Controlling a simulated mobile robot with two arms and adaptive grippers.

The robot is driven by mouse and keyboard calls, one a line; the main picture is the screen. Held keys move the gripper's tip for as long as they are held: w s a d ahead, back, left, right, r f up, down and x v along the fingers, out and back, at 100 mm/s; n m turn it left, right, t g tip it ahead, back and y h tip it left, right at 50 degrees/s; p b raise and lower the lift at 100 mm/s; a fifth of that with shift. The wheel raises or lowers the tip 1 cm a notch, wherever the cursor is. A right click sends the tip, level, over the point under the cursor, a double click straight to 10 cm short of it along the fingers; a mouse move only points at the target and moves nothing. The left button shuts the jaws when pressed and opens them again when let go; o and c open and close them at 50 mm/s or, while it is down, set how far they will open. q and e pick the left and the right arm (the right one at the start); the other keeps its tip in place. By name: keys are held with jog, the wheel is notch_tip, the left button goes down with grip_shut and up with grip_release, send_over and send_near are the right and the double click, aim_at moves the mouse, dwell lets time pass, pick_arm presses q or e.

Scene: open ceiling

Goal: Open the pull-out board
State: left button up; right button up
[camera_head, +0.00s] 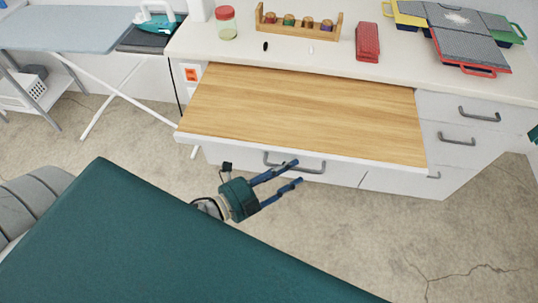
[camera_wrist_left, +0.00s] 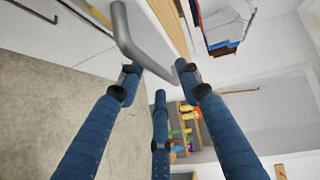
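The pull-out board (camera_head: 310,105) is a flat wooden panel with a white front edge, extended out from under the white countertop in the head view. A grey bar handle (camera_head: 312,169) shows below its front edge; I cannot tell whether it belongs to the board or the drawer front beneath. My left gripper (camera_head: 297,171) has its blue fingers spread apart, in front of this handle and partly covering it. In the left wrist view, a bent grey handle (camera_wrist_left: 127,35) on a white front ends close to the fingertips (camera_wrist_left: 160,75), not clamped. My right gripper is out of view.
The countertop holds a jar (camera_head: 226,23), a wooden rack (camera_head: 299,25), a red item (camera_head: 367,42) and grey boards (camera_head: 470,45). Drawers with handles (camera_head: 457,139) are at right. An ironing board (camera_head: 75,27) stands at left. Floor in front is clear.

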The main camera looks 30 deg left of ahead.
pick_arm(q)
jog(key=v, duration=0.9)
jog(key=shift+s, duration=0.3)
jog(key=shift+a, duration=0.15)
jog(key=s+a+f+n+g+y, duration=0.2)
jog(key=a+f+n, duration=0.15)
jog(key=f, duration=0.65)
jog(key=s+a+f+n+g+y, duration=0.1)
jog(key=s+a+f+n+y, duration=0.3)
jog(key=f, duration=0.6)
jog(key=a+f+n+g+y, duration=0.15)
jog(key=f+n, duration=0.35)
jog(key=f, duration=0.5)
jog(key=s+d+f+n+g, duration=0.2)
jog(key=s+f+n+g, duration=0.1)
jog(key=s+f, duration=0.5)
jog(key=s+d+f+n+g, duration=0.2)
jog(key=s+f+n+g, duration=0.2)
jog(key=s+f, duration=0.5)
jog(key=s+g, duration=0.1)
jog(key=s, duration=0.3)
jog(key=shift+f+g+y, duration=0.35)
